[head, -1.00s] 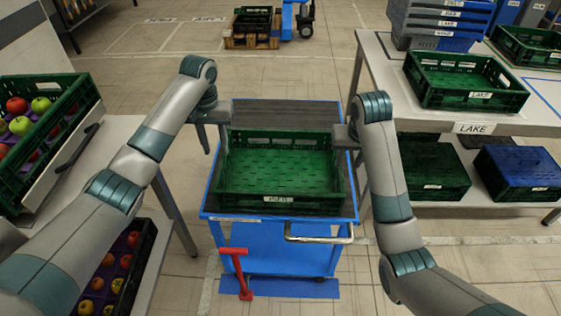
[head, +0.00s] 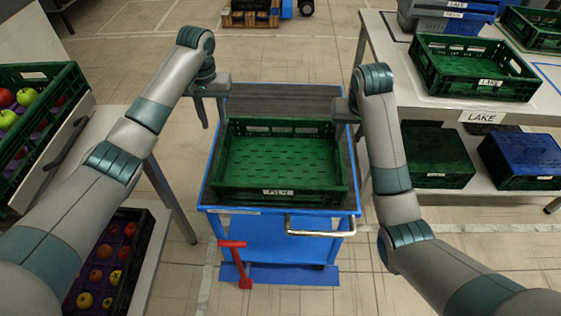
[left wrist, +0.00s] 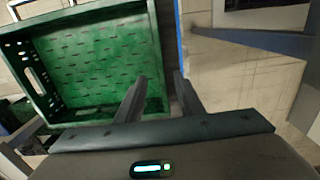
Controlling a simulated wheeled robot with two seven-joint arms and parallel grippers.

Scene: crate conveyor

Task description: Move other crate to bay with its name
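An empty green crate (head: 281,160) sits upright on the blue cart (head: 280,211) in front of me. The name on its front label (head: 278,192) is too blurred to read surely. My left gripper (head: 212,112) is at its far left corner. In the left wrist view the gripper (left wrist: 158,85) has its fingers apart, with the crate's side wall (left wrist: 154,50) between or just below them; whether they touch it I cannot tell. My right gripper (head: 345,113) is at the far right corner; its fingers are mostly hidden.
A table on the right holds a green crate (head: 475,73) labelled LAKE above a LAKE sign (head: 482,116); a green crate (head: 437,160) and a blue crate (head: 522,158) sit below. Blue crates (head: 447,14) are stacked behind. An apple crate (head: 36,130) stands left. A red handle (head: 238,262) rises by the cart.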

